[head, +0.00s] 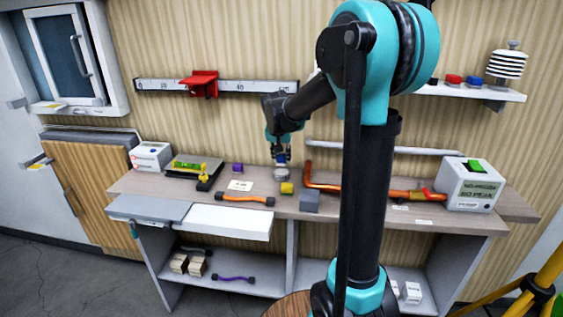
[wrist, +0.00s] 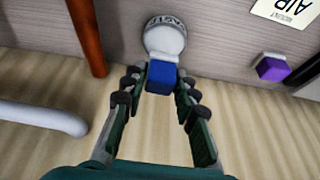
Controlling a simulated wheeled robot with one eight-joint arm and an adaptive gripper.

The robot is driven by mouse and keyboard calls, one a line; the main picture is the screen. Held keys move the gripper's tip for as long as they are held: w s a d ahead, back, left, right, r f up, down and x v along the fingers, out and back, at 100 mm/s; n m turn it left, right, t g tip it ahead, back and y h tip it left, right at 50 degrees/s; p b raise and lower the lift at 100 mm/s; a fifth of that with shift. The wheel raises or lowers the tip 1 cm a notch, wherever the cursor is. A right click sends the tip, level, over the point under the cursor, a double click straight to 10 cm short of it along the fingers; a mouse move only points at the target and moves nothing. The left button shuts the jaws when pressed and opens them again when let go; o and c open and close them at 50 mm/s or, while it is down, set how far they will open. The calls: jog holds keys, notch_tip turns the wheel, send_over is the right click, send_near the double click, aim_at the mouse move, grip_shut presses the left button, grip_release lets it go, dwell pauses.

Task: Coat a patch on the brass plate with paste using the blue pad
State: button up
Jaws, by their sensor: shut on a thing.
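My gripper (head: 281,156) points down over the workbench, shut on the blue pad (wrist: 161,77). In the wrist view its fingertips (wrist: 160,86) flank the pad. A round whitish pot (wrist: 165,38) with dark lettering on its rim is just beyond the pad; it also shows below my gripper in the head view (head: 281,174). The pad overlaps the pot's edge; I cannot tell whether they touch. A yellow-green plate (head: 188,164) on a dark base at the bench's left may be the brass plate; its surface is too small to read.
A yellow block (head: 287,188) and a grey cube (head: 309,202) stand close to the pot. A copper pipe (head: 322,186) lies to the right. A purple block (wrist: 271,68) and a label card (wrist: 289,11) are nearby. An orange-handled tool (head: 247,199) lies in front.

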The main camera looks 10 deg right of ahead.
aim_at(282, 155)
jog(key=shift+r, duration=1.85)
jog(key=shift+s, duration=0.1)
